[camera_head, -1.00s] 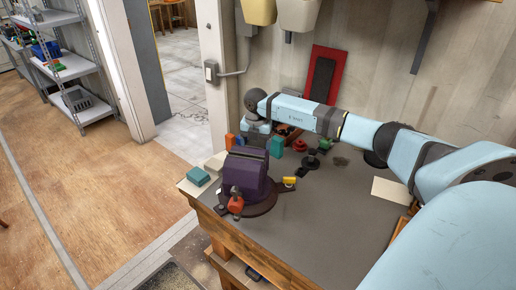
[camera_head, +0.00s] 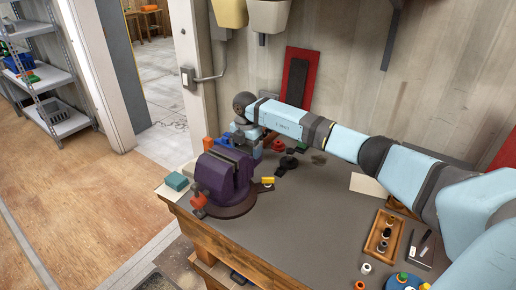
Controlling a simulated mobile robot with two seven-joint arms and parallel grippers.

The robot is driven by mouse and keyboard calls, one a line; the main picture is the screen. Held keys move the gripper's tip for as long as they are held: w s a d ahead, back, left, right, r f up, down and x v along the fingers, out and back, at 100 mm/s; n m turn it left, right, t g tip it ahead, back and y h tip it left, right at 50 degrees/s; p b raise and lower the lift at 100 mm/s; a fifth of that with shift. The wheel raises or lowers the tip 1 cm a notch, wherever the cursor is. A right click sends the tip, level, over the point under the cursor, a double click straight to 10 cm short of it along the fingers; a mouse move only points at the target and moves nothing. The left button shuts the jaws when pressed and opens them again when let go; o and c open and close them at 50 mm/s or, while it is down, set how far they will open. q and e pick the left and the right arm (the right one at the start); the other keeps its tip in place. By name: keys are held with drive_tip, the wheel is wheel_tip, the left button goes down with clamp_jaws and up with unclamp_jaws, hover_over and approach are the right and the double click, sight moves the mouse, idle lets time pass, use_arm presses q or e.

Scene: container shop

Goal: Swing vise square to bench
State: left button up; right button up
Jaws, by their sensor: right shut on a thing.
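The purple bench vise (camera_head: 222,172) stands on a dark round swivel base (camera_head: 236,207) at the bench's left front corner. Its jaws point up and its body sits at an angle to the bench's front edge. A red-orange part (camera_head: 198,199) shows at its near left end. My right arm reaches in from the right across the back of the bench. My right gripper (camera_head: 246,137) is at the far side of the vise, shut on it; the fingertips are mostly hidden by the vise and the wrist. My left gripper is not in view.
The grey workbench (camera_head: 290,225) is clear in the middle. A teal block (camera_head: 177,181) lies left of the vise. A yellow piece (camera_head: 267,181) lies by the base. A wooden tray (camera_head: 384,236) of small parts and loose items stand at the right.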

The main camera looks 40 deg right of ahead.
drive_tip(key=shift+d, duration=0.1)
idle(0.4)
drive_tip(key=o, duration=1.2)
drive_tip(key=shift+o, duration=0.2)
wheel_tip(320, 180, up, 14)
drive_tip(key=b, duration=0.2)
